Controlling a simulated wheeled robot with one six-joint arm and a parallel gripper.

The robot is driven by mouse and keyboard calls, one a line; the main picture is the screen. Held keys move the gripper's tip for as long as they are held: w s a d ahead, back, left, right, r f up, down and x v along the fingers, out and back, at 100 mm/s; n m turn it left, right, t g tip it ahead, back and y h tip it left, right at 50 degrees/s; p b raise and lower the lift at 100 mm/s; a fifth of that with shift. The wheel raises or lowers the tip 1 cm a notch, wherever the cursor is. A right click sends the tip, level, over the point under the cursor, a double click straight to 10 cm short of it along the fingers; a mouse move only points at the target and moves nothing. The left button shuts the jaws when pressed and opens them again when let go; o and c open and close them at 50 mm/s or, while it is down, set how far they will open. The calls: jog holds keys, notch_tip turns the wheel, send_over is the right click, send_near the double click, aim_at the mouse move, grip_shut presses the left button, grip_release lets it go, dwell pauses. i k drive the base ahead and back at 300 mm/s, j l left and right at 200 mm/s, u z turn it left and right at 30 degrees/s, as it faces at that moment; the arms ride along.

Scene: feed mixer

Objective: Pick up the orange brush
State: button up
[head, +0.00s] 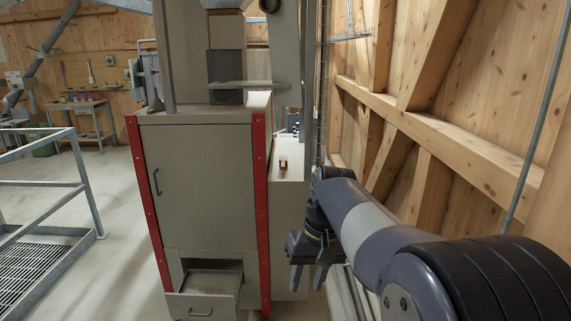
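A small orange-brown object (283,163), which looks like the brush, lies on the pale top of the low cabinet (291,185) at the right side of the machine. It is small in the picture, so its bristles cannot be made out. My gripper (307,281) hangs with its fingers pointing down, lower in the picture and to the right of the object. The two fingers are apart, and nothing shows between them. The gripper is not touching the object.
The grey feed mixer cabinet (198,190) with red corner strips stands in the middle, its lower drawer (201,303) pulled out. A timber wall (470,120) runs close along the right. A metal railing (50,190) stands at left. Open floor (115,180) shows between railing and cabinet.

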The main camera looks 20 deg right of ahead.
aim_at(283, 164)
jog(key=i+z, duration=0.15)
jog(key=i, duration=0.65)
jog(key=i+j+z, duration=0.15)
jog(key=i, duration=0.7)
jog(key=i+z, duration=0.1)
jog(key=i, duration=0.5)
jog(key=i+j+z, duration=0.1)
jog(key=i, duration=0.55)
jog(key=j, duration=0.05)
